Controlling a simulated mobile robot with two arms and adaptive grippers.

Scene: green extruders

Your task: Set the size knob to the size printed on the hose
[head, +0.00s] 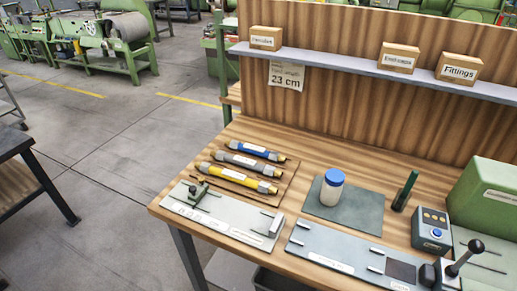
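Three short hoses with brass-coloured ends lie side by side on a wooden tray at the left of the bench. One is blue (252,151), one grey (243,161) and one yellow (240,178). Each has a pale label whose print is too small to read. A blue-grey control box (432,229) with a dark panel and small yellowish marks stands at the right; I cannot make out its knob or settings. A lever with a black ball (477,246) stands beside a dark knob-like part (428,273) at the lower right. Neither gripper is in view.
A white jar with a blue lid (333,187) stands on a grey-green mat (366,211). A dark green upright tool (405,190) is behind the control box. Metal fixture plates (216,216) line the front edge.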

